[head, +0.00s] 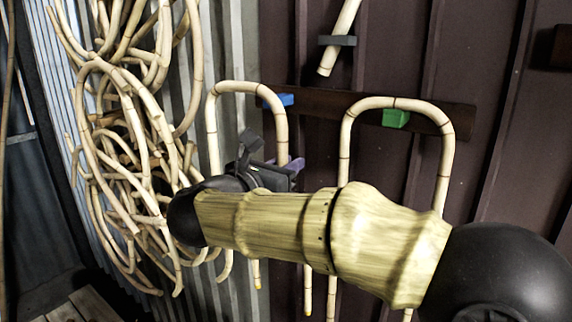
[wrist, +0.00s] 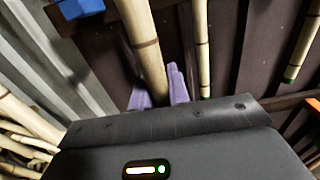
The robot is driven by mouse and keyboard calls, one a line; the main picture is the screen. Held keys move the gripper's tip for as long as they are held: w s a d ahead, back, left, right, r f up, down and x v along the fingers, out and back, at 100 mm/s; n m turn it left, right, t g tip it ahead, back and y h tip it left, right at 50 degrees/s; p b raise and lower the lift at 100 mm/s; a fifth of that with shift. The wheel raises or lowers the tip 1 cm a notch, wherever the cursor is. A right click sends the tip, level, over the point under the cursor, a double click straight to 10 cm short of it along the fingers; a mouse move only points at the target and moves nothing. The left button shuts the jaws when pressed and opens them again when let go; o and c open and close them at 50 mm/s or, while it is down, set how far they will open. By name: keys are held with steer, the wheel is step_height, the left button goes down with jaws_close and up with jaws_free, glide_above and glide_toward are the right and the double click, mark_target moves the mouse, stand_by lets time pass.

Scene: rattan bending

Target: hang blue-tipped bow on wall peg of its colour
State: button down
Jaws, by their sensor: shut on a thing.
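The held bow (head: 240,87) is a pale rattan inverted U, upright in the head view; its tips are hidden, so their colour does not show. My gripper (head: 292,166) is shut on its right leg, which stands between the purple fingers in the wrist view (wrist: 158,90). The blue peg (head: 287,99) sits on a dark wall board, just right of the bow's right shoulder and partly overlapped by it. It also shows in the wrist view (wrist: 80,8) at upper left. I cannot tell whether the bow touches the peg.
Another bow (head: 398,102) passes over the green peg (head: 396,118) on the board (head: 458,118). A rattan piece (head: 340,38) sits in a dark holder above. Yellow-tipped ends (head: 258,274) hang below. A rattan tangle (head: 100,150) fills the left wall.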

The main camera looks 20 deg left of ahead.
steer(key=p+x, duration=0.2)
steer(key=x, duration=0.1)
steer(key=f+p+x, duration=0.1)
steer(key=p+x, duration=0.1)
steer(key=x, duration=0.1)
steer(key=p+x, duration=0.2)
steer(key=x, duration=0.2)
steer(key=shift+f+p, duration=0.2)
steer(key=shift+p, duration=0.1)
steer(key=shift+w+d+f+b, duration=0.1)
steer(key=shift+w+f+b, duration=0.2)
steer(key=shift+b, duration=0.4)
steer(key=shift+w+b, duration=0.15)
steer(key=shift+b, duration=0.25)
steer(key=shift+w+r, duration=0.1)
stand_by(0.5)
steer(key=c, duration=1.3)
jaws_free()
steer(key=shift+w+d, duration=0.1)
steer(key=shift+d, duration=0.05)
steer(key=shift+o, duration=0.2)
